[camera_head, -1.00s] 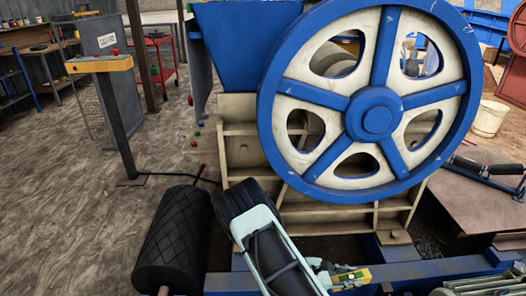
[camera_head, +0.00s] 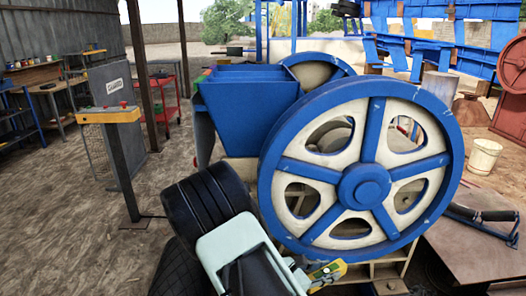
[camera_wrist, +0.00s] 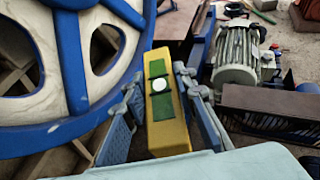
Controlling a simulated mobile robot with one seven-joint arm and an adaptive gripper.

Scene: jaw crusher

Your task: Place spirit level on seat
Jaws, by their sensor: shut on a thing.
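The spirit level (camera_wrist: 158,135) is a yellow bar with green patches and a round white vial on top. It sits between the blue-grey fingers of my gripper (camera_wrist: 157,82), which is shut on it. In the head view the level (camera_head: 331,271) shows as a small yellow-green piece at the end of my gripper (camera_head: 316,277), in front of the lower part of the flywheel. In the wrist view the level points away from me, just right of the flywheel rim. I cannot make out for certain which surface is the seat.
The large blue and white flywheel (camera_head: 363,187) of the crusher stands close beside my gripper. A blue hopper (camera_head: 245,100) is behind it. A grey motor (camera_wrist: 237,55) and a dark metal part (camera_wrist: 270,110) lie right of the level. A yellow-topped post (camera_head: 108,115) stands left.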

